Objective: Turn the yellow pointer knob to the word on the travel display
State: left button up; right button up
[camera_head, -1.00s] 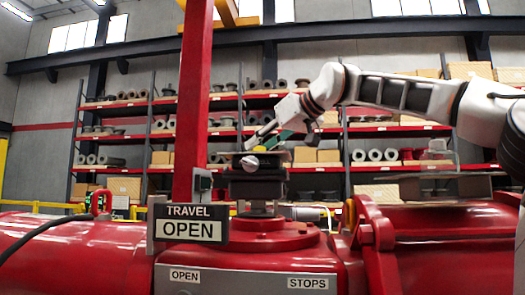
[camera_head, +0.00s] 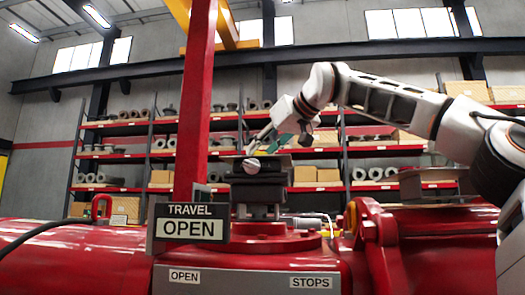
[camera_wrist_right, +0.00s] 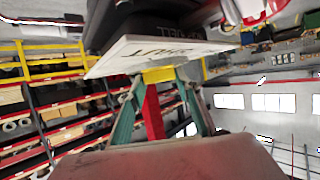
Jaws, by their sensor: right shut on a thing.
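The travel display (camera_head: 190,222) hangs at the left of the red actuator and reads OPEN. The black actuator head (camera_head: 258,188) stands behind it to the right, with a pale round disc (camera_head: 251,165) on its front. My right gripper (camera_head: 252,148) is at the top of this head, coming from the right. In the wrist view its green fingers (camera_wrist_right: 158,82) are shut on the yellow knob (camera_wrist_right: 158,75), which shows beside a white plate (camera_wrist_right: 150,50) with dark lettering that I cannot read surely. The knob is hidden in the head view. My left gripper is not in view.
A red post (camera_head: 196,100) rises just left of the actuator head. A red flange with bolts (camera_head: 375,235) stands to the right, below my right arm. Shelves with parts fill the background.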

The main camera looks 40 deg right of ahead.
jog(key=o, duration=1.1)
jog(key=shift+f, duration=0.1)
jog(key=v, duration=1.2)
